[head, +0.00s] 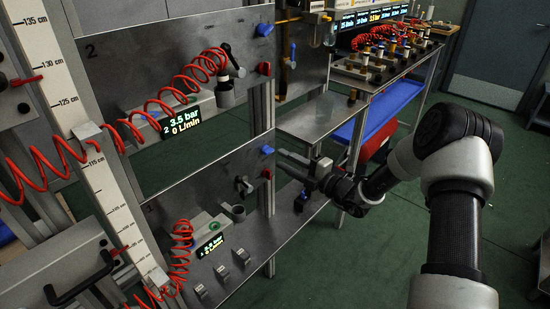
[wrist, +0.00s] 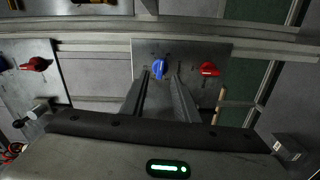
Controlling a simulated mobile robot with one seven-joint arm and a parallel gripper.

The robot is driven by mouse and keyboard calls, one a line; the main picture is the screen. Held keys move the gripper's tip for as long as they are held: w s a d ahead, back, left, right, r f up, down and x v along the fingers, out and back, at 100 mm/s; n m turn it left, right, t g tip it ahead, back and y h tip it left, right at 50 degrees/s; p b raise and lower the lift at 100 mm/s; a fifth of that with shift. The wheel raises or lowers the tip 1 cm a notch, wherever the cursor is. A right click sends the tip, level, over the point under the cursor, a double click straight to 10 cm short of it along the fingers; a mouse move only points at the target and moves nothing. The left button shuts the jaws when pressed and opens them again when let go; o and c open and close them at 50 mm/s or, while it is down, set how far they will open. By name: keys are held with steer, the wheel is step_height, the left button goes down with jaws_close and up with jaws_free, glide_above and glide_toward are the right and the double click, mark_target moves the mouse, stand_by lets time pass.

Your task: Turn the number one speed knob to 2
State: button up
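A blue knob (head: 267,149) sits at the upper right edge of the lower grey panel marked 1, with a red knob (head: 266,173) below it. I cannot read a label or setting on either, so I cannot tell which sets speed. My gripper (head: 281,158) is just right of the blue knob, fingers pointing at it. In the wrist view, my gripper (wrist: 161,76) has its two fingers apart with an empty gap. The blue knob (wrist: 160,68) shows between the fingertips, seemingly just beyond them. A red knob (wrist: 208,69) is to its right.
The upper panel marked 2 has its own blue knob (head: 264,29), red knob (head: 264,68) and a display (head: 182,122) reading 3.5 bar, 0 L/min. Red coiled hoses (head: 160,105) hang at the left. A metal shelf (head: 318,116) stands behind my gripper. Green floor is open at right.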

mark_target(270, 153)
steer(key=shift+x, duration=2.35)
jaws_close()
